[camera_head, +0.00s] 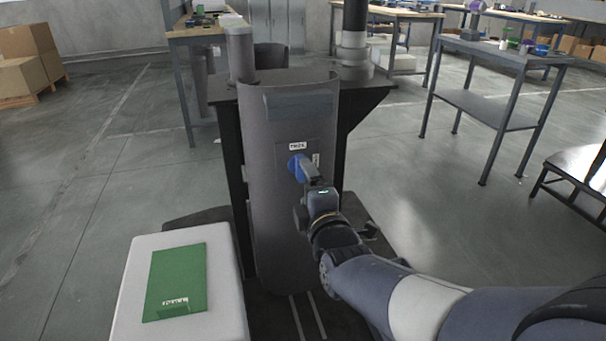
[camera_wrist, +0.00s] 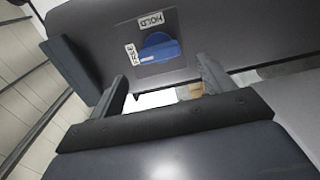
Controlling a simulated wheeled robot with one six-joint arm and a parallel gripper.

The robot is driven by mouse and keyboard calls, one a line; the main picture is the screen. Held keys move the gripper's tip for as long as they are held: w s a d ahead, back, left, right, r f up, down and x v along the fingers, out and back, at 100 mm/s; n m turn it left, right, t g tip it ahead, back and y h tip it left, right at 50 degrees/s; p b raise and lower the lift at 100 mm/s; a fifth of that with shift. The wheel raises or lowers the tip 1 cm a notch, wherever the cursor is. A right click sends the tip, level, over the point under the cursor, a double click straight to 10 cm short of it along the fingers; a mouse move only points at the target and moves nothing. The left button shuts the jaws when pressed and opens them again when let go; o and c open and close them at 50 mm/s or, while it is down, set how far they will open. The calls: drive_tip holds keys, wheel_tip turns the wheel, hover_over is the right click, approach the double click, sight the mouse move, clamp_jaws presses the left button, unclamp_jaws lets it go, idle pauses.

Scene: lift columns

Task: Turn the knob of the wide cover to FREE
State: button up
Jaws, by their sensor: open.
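The wide cover (camera_head: 275,215) is a dark grey curved panel on the lift column. Its blue knob (camera_head: 295,166) sits on a small square plate. The FREE label (camera_head: 297,146) is above the knob and a sideways label is at its right. In the wrist view the blue knob (camera_wrist: 160,47) shows with HOLD (camera_wrist: 151,20) at the top and FREE (camera_wrist: 131,54) at the left. My gripper (camera_head: 309,170) is just in front of the knob, partly hiding it in the head view. My gripper's fingers (camera_wrist: 164,85) are apart and empty, with the knob beyond the gap. Contact cannot be told.
A white box (camera_head: 220,290) with a green panel (camera_head: 176,282) on top stands at the lower left. A raised bar (camera_head: 300,103) crosses the cover's top. A grey workbench (camera_head: 490,95) stands at the right, with open floor between.

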sight(300, 172)
drive_tip(key=s+d+p, duration=0.1)
drive_tip(key=s, duration=0.5)
drive_tip(key=shift+d, duration=0.1)
drive_tip(key=w, duration=0.3)
drive_tip(key=w+a+b, duration=0.1)
drive_tip(key=w, duration=0.2)
drive_tip(key=w+a+b, duration=0.1)
drive_tip(key=w, duration=0.2)
drive_tip(key=shift+w+f, duration=0.1)
drive_tip(key=shift+w, duration=0.75)
drive_tip(key=shift+s, duration=0.1)
